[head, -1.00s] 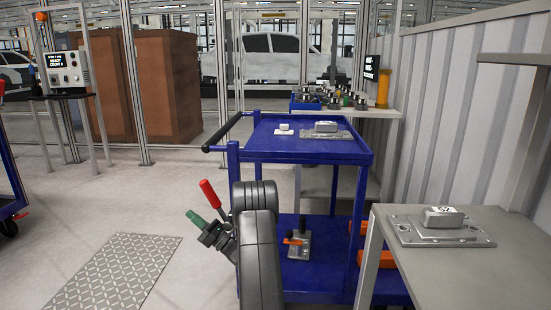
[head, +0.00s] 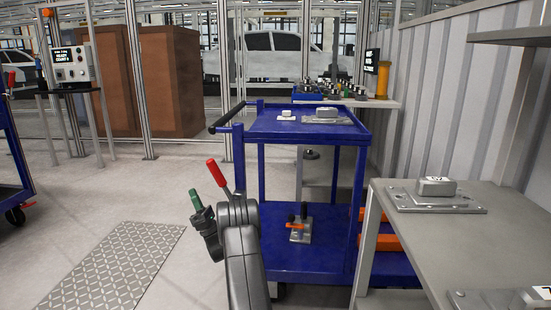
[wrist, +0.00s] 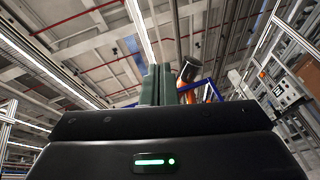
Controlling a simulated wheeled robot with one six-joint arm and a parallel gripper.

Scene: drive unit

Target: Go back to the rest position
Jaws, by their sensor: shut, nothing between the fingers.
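My gripper (head: 195,195) is at the lower middle of the head view, at the end of my dark grey arm. Its green fingers point up and are together with nothing between them. The wrist view also shows the green fingers (wrist: 158,85) side by side, pointing up toward the ceiling. The gripper is in front of and left of the blue trolley (head: 290,131), apart from it. A red handle-like piece (head: 218,174) shows beside my wrist; I cannot tell what it belongs to.
A grey table (head: 390,235) with a metal block on a plate (head: 436,186) stands at the right. The trolley carries blocks on top and a clamp-like fixture (head: 298,225) below. A patterned floor plate (head: 115,265) lies at the left. Open floor lies around it.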

